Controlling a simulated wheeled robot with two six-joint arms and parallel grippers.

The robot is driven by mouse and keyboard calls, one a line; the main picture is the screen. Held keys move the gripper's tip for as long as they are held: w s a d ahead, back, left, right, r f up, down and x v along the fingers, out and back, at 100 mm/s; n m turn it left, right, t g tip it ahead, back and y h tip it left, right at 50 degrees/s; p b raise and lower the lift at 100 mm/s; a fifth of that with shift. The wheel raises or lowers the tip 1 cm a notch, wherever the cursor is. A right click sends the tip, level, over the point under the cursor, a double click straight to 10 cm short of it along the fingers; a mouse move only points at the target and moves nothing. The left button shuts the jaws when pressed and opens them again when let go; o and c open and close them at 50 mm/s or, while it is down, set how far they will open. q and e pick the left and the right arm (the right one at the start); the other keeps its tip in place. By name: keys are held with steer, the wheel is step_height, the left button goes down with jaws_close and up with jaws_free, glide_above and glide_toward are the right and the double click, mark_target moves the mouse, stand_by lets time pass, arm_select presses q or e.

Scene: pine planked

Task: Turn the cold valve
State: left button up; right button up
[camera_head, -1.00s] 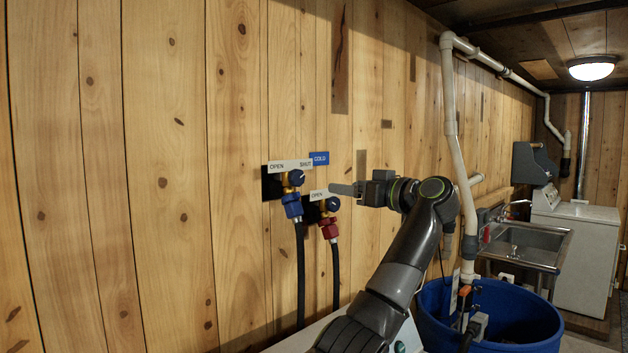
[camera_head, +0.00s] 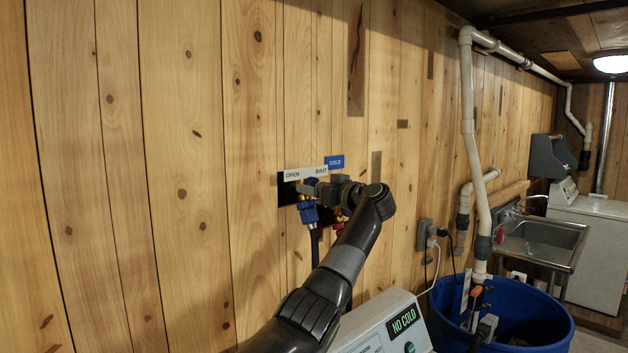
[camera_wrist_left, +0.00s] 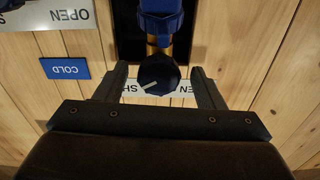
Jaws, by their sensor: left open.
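The cold valve's dark blue knob (camera_wrist_left: 158,77), with a white pointer line, sits in the left wrist view under a blue hose fitting (camera_wrist_left: 160,22). My left gripper (camera_wrist_left: 160,85) is open, with one finger on each side of the knob; gaps show, so I see no clear contact. In the head view the left gripper (camera_head: 307,188) is at the valve and hides most of the knob. The blue fitting (camera_head: 307,212) shows below it. The OPEN/SHUT label (camera_head: 305,173) and the blue COLD sign (camera_head: 335,161) are above. My right gripper is not in view.
The red fitting (camera_head: 339,226) of the second valve is partly hidden behind my arm. A white machine (camera_head: 375,325) with a NO COLD display (camera_head: 404,319) stands below. A blue tub (camera_head: 530,315) and a sink (camera_head: 545,240) are to the right.

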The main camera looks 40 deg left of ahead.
arm_select(q)
steer(key=shift+w+a, duration=0.15)
steer(key=shift+a, duration=0.5)
steer(key=shift+f, duration=0.1)
steer(key=shift+c, duration=1)
steer(key=c, duration=0.8)
steer(key=shift+n, duration=1.5)
steer(key=o, duration=1)
